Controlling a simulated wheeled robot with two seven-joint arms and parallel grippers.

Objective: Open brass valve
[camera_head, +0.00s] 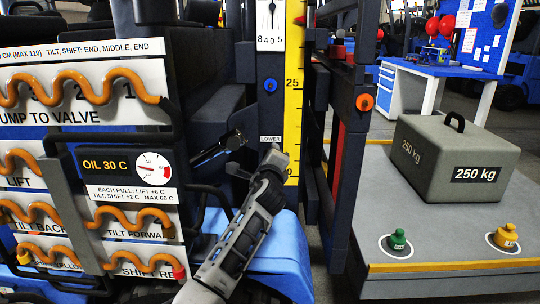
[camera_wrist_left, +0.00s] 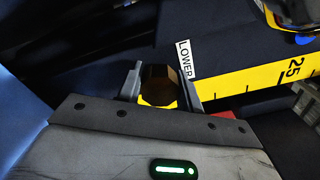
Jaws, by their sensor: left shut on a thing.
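The brass valve shows in the left wrist view as a dark golden, faceted knob (camera_wrist_left: 160,84) beside the LOWER label (camera_wrist_left: 184,58). My left gripper (camera_head: 273,154) reaches up to the mast, just below the same LOWER label (camera_head: 270,139) in the head view. Its two fingers (camera_wrist_left: 162,86) stand on either side of the knob, shut on it. In the head view the gripper hides the knob, and I cannot tell how far it is turned. My right gripper is in neither view.
A yellow scale (camera_head: 293,105) runs up the mast beside the gripper. A panel with orange hoses (camera_head: 85,85) and an oil gauge (camera_head: 153,168) stands left. A 250 kg weight (camera_head: 455,160) sits on the platform (camera_head: 385,205) right.

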